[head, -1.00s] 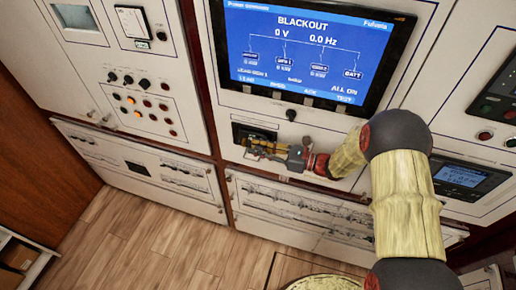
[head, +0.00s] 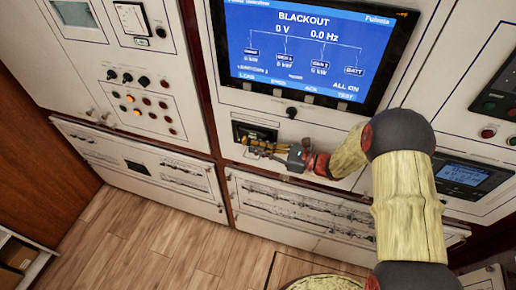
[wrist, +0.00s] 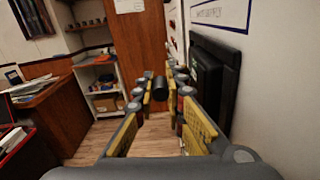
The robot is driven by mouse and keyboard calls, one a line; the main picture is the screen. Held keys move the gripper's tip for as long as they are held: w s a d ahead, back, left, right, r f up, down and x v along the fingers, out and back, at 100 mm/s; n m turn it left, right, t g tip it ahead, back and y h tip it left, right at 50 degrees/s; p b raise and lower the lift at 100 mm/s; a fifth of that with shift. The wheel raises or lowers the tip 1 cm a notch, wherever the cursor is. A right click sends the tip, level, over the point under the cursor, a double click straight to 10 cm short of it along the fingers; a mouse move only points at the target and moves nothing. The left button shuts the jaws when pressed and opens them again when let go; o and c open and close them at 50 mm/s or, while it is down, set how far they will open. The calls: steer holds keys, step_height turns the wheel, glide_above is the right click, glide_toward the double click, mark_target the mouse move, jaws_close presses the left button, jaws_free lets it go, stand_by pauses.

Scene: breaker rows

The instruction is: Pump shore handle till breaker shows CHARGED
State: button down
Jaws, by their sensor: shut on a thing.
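The breaker (head: 252,131) is a black unit set in the white panel below the screen in the head view. It is the dark block at the right in the wrist view (wrist: 211,75). My gripper (head: 256,148) is in front of it, coming from the right. In the wrist view its yellow-padded fingers (wrist: 160,88) are closed on a dark round-ended handle (wrist: 160,84) at their tips. Much of the breaker's face is hidden by my gripper, and I cannot read any CHARGED sign.
A screen (head: 293,50) above reads BLACKOUT, 0 V, 0.0 Hz. A small black knob (head: 292,112) sits under it. A panel with lamps and knobs (head: 140,103) is at left. A small display (head: 462,175) is at right.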

steer(key=shift+s+a+f+n+b, duration=0.1)
steer(key=shift+s+f+n+b, duration=0.25)
steer(key=shift+n+b, duration=0.5)
steer(key=shift+s+a+f+n+b, duration=0.1)
steer(key=shift+f+n+b, duration=0.4)
steer(key=shift+n+b, duration=0.35)
steer(key=shift+s+f+n+b, duration=0.25)
steer(key=shift+f+n+b, duration=0.15)
steer(key=shift+n+b, duration=0.45)
steer(key=c, duration=1.8)
jaws_free()
steer(key=v, duration=1.2)
steer(key=shift+r, duration=0.1)
